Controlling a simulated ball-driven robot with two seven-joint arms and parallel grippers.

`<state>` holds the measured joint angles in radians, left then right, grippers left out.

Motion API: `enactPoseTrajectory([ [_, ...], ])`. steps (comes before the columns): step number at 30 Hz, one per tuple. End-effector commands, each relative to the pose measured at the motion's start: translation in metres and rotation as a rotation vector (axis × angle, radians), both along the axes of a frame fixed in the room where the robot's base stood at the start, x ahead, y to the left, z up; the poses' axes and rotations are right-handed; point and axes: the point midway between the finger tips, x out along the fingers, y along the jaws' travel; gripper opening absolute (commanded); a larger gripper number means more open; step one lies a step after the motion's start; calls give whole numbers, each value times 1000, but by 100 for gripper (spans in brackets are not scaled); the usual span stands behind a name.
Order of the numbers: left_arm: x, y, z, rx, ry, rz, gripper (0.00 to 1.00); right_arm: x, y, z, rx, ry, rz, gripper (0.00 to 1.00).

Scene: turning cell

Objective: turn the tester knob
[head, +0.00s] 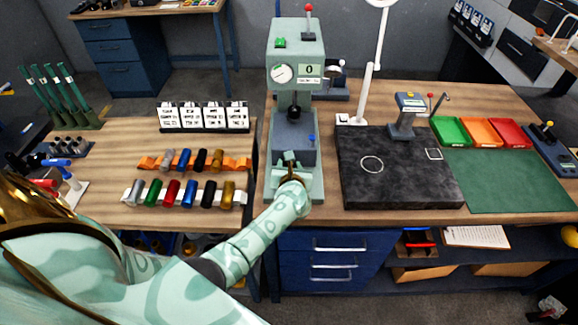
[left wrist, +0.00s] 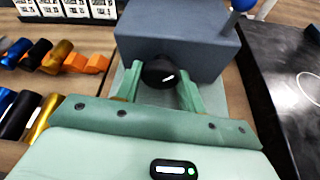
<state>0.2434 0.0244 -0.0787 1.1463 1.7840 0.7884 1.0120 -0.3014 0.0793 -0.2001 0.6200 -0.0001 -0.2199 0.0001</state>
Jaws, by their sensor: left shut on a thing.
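The tester is a pale green upright machine (head: 298,45) with a round dial and a small display reading 0. Its grey-blue block (head: 299,150) sits low on the base and also shows in the left wrist view (left wrist: 185,35). The black tester knob (left wrist: 160,72) sticks out of the block's front face. My left gripper (left wrist: 159,80) has a green finger on each side of the knob and is shut on it. In the head view my left gripper (head: 290,163) is at the block's front and hides the knob. My right gripper is not in view.
Left of the tester, several coloured cylinders (head: 171,193) lie in racks near my left arm. Right of it is a black slab (head: 400,180) with a small stand (head: 406,120). Green, orange and red trays (head: 482,132) and a green mat (head: 510,180) lie farther right.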

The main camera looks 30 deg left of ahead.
Motion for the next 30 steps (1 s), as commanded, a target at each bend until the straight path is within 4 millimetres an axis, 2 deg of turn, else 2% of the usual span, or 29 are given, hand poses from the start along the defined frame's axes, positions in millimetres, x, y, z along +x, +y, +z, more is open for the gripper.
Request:
enactPoseTrajectory([
  [18,1,-2,-3,431,266,1,17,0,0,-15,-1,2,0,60],
  [30,1,-2,-3,565,348,1,17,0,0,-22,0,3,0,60],
])
